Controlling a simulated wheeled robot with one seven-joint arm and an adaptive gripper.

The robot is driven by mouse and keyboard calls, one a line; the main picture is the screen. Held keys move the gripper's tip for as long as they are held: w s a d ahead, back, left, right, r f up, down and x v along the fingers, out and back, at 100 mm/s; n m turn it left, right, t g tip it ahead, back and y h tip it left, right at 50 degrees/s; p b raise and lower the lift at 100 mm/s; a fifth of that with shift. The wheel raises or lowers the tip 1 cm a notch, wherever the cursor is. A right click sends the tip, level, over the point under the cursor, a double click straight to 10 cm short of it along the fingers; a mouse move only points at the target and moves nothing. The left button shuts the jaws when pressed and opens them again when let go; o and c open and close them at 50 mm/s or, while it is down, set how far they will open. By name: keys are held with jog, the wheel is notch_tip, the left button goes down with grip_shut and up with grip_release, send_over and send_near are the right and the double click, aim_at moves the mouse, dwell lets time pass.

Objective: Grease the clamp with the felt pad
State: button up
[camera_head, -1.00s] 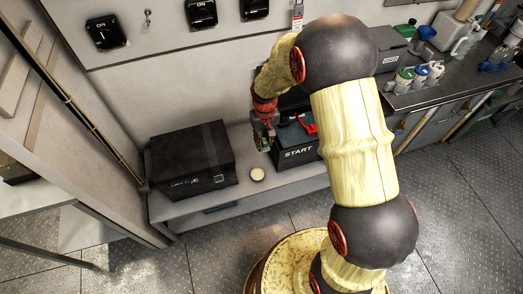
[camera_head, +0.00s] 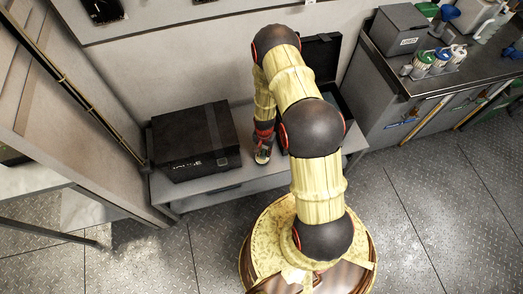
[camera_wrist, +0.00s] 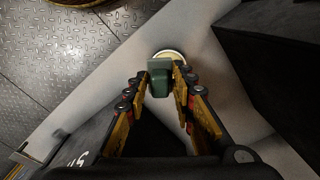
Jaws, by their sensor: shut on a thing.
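My gripper (camera_wrist: 161,76) is shut on a small green block, which I take to be the felt pad (camera_wrist: 160,84). The block has a paler grey-green upper part and sits between the fingertips. A round pale tin with a light rim (camera_wrist: 170,52) lies on the bench right at the block; the block and fingers cover part of it. I cannot tell whether block and tin touch. In the head view my gripper (camera_head: 263,156) points down at the bench, right of a black case, and hides the tin. I cannot make out the clamp in either view.
The closed black case (camera_head: 195,142) stands on the grey bench (camera_head: 244,183). A dark box with a raised lid (camera_head: 322,50) is mostly behind my arm. A counter at right holds a grey bin (camera_head: 400,32) and several small bottles (camera_head: 440,60). The floor at right is clear.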

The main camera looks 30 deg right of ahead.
aim_at(262, 153)
jog(key=shift+w+d+m, duration=0.1)
jog(key=shift+w+m, duration=0.3)
jog(key=shift+w, duration=0.55)
jog(key=shift+w+d+r+m, duration=0.1)
jog(key=shift+m, duration=0.3)
jog(key=shift+f+b, duration=1.85)
jog(key=shift+f, duration=1.1)
jog(key=shift+f+b, duration=0.45)
jog(key=shift+f, duration=0.1)
jog(key=shift+r, duration=0.1)
jog(key=shift+r+p, duration=2.2)
jog(key=shift+r, duration=1.2)
